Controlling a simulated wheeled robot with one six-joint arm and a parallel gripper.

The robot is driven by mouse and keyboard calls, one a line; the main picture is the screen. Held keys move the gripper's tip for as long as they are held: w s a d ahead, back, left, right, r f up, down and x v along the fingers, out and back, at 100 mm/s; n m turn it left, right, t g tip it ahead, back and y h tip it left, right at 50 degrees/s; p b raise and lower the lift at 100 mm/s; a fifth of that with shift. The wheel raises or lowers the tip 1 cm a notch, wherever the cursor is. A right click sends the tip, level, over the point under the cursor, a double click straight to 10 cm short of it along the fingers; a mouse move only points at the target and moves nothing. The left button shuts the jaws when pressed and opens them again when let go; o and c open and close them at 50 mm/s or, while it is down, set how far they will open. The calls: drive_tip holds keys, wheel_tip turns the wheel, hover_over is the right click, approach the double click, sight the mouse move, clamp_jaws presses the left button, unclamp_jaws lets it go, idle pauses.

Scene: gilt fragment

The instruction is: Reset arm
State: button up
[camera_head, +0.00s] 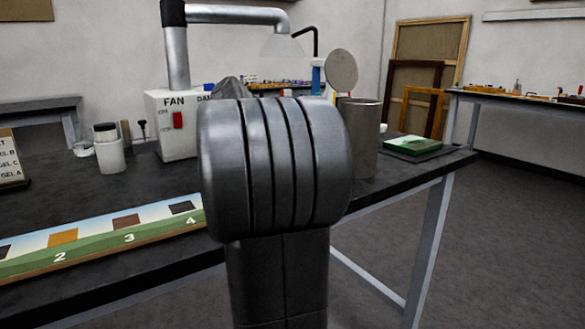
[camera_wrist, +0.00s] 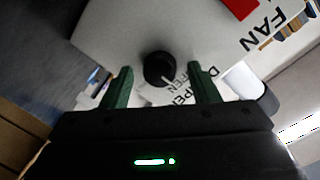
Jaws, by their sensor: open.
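In the wrist view my gripper (camera_wrist: 160,70) is open, its two green fingers spread apart. A black knob (camera_wrist: 158,67) on the white fan box (camera_wrist: 120,30) shows in the gap between the fingertips. I see space on both sides of it; depth and contact are hard to judge. The lettering on the box appears upside down. In the head view my own grey arm fills the middle and hides my gripper and the knob. The white fan box (camera_head: 160,130) with its red switch (camera_head: 178,120) stands behind the arm, on the dark bench (camera_head: 150,195).
A metal duct (camera_head: 177,60) rises from the box. A grey cylinder (camera_head: 358,140) and a green block (camera_head: 412,145) stand right of my arm. A white jar (camera_head: 109,152) and a numbered strip (camera_head: 95,240) are on the left. Open floor (camera_head: 510,230) lies right.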

drive_tip(key=p+v, duration=0.1)
drive_tip(key=v, duration=1.3)
drive_tip(key=w+a+f+m+y+p, duration=0.2)
drive_tip(key=w+a+m+p, duration=0.5)
drive_tip(key=w+m+p, duration=0.4)
drive_tip(key=shift+w+a+m+y+p, duration=0.2)
drive_tip(key=shift+w+m+y+p, duration=0.25)
drive_tip(key=shift+m, duration=2.35)
